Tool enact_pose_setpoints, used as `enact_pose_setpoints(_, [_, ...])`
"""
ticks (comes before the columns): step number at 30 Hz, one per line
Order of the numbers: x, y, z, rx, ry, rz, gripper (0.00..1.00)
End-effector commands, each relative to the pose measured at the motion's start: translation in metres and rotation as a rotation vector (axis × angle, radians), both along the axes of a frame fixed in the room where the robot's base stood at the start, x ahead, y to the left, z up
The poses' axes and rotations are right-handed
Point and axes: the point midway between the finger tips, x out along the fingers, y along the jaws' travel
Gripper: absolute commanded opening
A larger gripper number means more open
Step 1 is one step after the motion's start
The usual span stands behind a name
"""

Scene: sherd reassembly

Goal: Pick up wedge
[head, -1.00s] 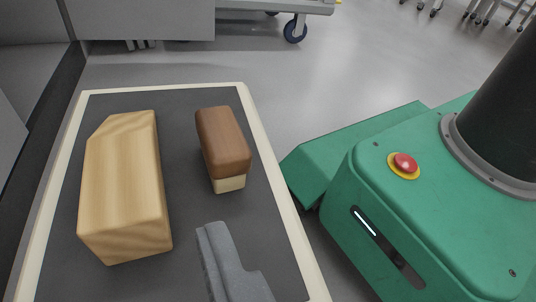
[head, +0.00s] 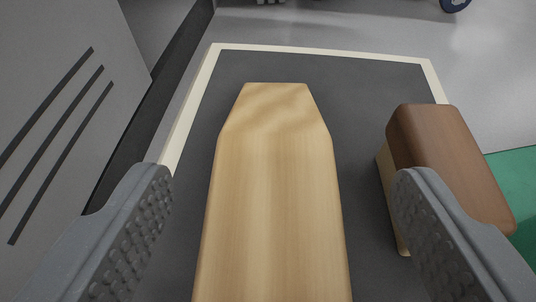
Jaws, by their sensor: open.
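A pale wooden block (head: 272,200) with a bevelled far end, which looks like the wedge, lies on a dark tray mat in the middle of the head view. Its near end runs out of the bottom of the picture. My gripper (head: 283,178) is open and empty, with one ridged grey finger on each side of the block. Gaps show between both fingers and the block. A block with a brown top and pale lower part (head: 448,150) lies to the right, partly hidden behind the right finger.
The tray (head: 320,50) has a cream rim. A grey panel with dark slots (head: 70,120) stands close on the left. A green body shows at the right edge. Bare mat lies beyond the pale block.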

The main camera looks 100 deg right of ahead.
Motion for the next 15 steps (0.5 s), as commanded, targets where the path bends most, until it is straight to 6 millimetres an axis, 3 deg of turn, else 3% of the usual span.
enact_pose_setpoints(6, [-0.003, -0.025, -0.014, 0.002, -0.001, -0.001, 0.71])
enact_pose_setpoints(13, [-0.003, -0.027, -0.013, 0.002, -0.002, 0.001, 0.71])
enact_pose_setpoints(15, [-0.003, -0.027, -0.013, 0.002, -0.002, 0.001, 0.54])
